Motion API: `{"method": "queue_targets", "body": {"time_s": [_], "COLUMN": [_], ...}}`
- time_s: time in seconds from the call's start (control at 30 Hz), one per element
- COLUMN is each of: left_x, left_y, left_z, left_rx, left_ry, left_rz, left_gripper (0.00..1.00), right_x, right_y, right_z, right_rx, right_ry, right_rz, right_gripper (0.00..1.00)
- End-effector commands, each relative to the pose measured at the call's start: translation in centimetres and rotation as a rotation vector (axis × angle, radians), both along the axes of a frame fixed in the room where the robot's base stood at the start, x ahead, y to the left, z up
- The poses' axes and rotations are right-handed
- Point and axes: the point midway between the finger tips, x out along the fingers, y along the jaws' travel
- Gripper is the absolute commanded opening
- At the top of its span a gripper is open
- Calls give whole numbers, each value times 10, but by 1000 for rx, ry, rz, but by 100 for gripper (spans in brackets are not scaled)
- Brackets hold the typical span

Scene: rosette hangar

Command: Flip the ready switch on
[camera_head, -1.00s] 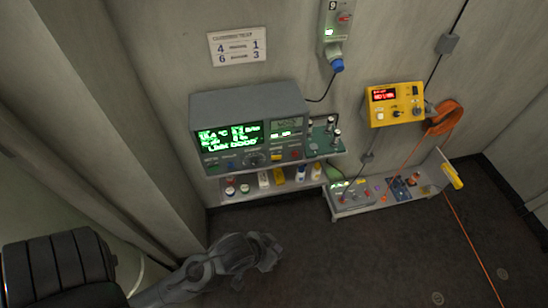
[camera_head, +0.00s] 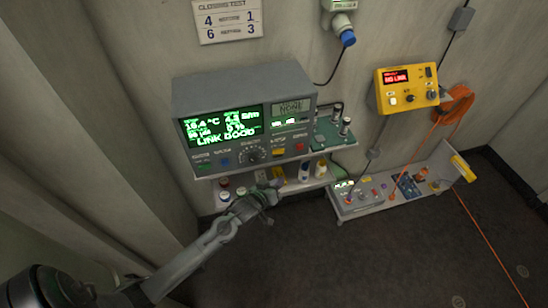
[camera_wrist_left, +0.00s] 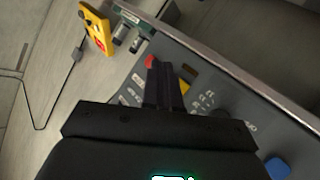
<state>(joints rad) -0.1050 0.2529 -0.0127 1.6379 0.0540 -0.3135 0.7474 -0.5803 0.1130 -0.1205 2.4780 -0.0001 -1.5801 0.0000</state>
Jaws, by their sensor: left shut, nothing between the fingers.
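I cannot make out which control is the ready switch. A grey console (camera_head: 245,90) on the wall has a green screen reading LINK GOOD, and a knob with blue, yellow and red buttons on its lower front. A yellow box (camera_head: 407,98) to its right has a red display, apparently reading NO LINK, and small switches. My left gripper (camera_head: 268,192) is below the console front, in front of the lower shelf. In the left wrist view its fingers (camera_wrist_left: 160,68) are shut and empty, overlapping the panel beside the red button (camera_wrist_left: 149,61). My right gripper is out of view.
Small jars and bottles (camera_head: 305,172) stand on the shelf under the console. A low tray (camera_head: 385,203) at right holds a grey control box and small parts. An orange cable (camera_head: 455,103) hangs on the wall.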

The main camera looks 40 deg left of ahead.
Motion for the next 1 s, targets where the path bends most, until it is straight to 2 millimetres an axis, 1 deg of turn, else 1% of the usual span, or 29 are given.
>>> {"method": "queue_targets", "body": {"time_s": [0.03,0.2,0.67,0.87,1.0], "left_x": [6,14,15,24,34], "left_y": [1,1,2,12,24], "left_z": [0,6,7,6,5], "left_rx": [2,4,4,4,5], "left_ry": [-13,-32,-33,-36,-35], "left_rz": [0,-1,-1,-2,-1], "left_gripper": [0,0,0,0,0], "right_x": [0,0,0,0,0], "right_y": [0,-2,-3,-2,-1], "right_z": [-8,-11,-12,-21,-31], "right_rx": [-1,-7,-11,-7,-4], "right_ry": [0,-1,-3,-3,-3], "right_rz": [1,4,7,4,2], "right_gripper": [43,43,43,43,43]}}
